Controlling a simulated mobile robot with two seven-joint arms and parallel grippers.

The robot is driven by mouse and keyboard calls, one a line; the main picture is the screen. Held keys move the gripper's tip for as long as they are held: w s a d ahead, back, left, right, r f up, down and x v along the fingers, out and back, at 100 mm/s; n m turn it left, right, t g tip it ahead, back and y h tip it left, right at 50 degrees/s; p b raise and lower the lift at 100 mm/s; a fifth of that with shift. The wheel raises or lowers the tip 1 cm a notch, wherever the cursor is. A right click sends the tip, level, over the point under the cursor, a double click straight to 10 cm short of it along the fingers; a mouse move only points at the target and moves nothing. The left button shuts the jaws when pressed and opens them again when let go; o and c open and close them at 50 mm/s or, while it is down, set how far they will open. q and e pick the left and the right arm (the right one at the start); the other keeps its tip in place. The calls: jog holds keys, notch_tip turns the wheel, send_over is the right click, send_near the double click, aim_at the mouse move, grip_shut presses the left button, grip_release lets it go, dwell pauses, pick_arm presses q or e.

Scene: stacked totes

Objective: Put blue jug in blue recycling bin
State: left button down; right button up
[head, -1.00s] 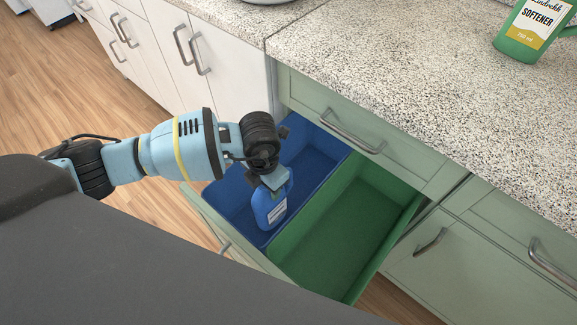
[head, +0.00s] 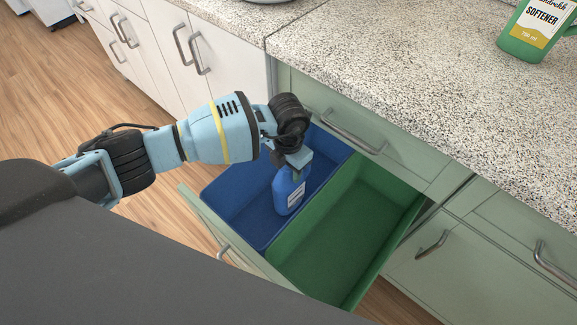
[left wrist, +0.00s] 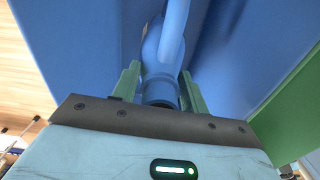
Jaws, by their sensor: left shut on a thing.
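The blue jug (head: 289,193) has a white label and hangs upright from my left gripper (head: 296,162). The left gripper is shut on the jug near its top. In the left wrist view the jug (left wrist: 163,60) sits between the two green fingers of the gripper (left wrist: 158,88). The blue recycling bin (head: 235,200) is in the pulled-out drawer, and the jug appears over or inside it, close to the side shared with the green bin. I cannot tell whether the jug touches the bin floor. My right gripper is not in view.
A green bin (head: 350,235) stands right beside the blue one in the drawer. The speckled countertop (head: 430,90) is behind, with a green softener bottle (head: 530,32) on it. Cabinet handles (head: 353,133) stick out near the bins.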

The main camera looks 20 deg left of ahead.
pick_arm(q)
jog(key=shift+f, duration=0.3)
jog(key=c, duration=0.7)
grip_release()
jog(key=shift+r, duration=0.1)
jog(key=shift+r+p, duration=0.5)
jog(key=shift+r, duration=3.55)
